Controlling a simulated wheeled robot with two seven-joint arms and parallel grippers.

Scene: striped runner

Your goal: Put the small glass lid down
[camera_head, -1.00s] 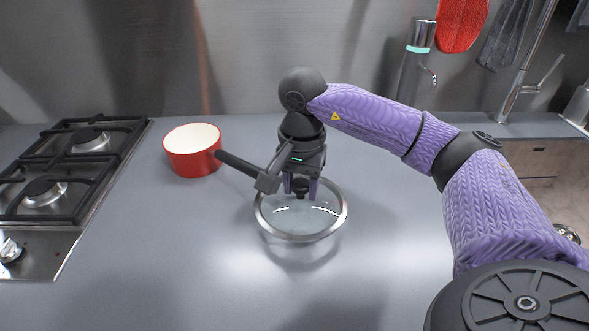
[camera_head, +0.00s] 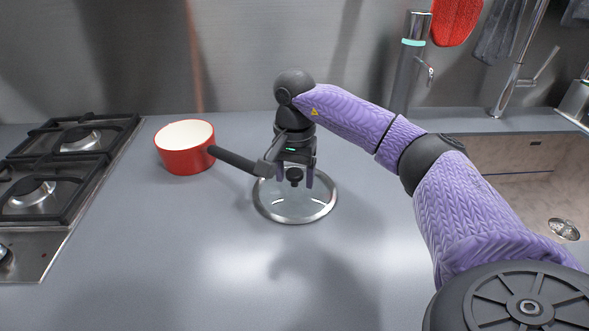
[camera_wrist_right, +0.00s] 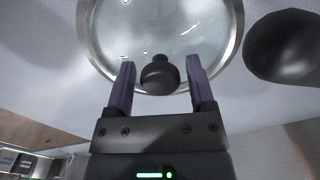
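The small glass lid (camera_head: 290,208), clear with a steel rim and a black knob (camera_head: 295,174), lies flat on the grey counter in the head view, right of the red saucepan. It also shows in the right wrist view (camera_wrist_right: 150,28). My right gripper (camera_head: 296,183) points down over the lid. Its two purple fingers stand apart on either side of the knob (camera_wrist_right: 160,76), with a gap on each side in the wrist view, so it is open. My left gripper is not in view.
The red saucepan (camera_head: 183,161) stands left of the lid. Its black handle (camera_head: 238,161) reaches towards my right gripper and overlaps it in view. A gas hob (camera_head: 60,200) is at the left, a sink (camera_head: 510,200) at the right. The front counter is clear.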

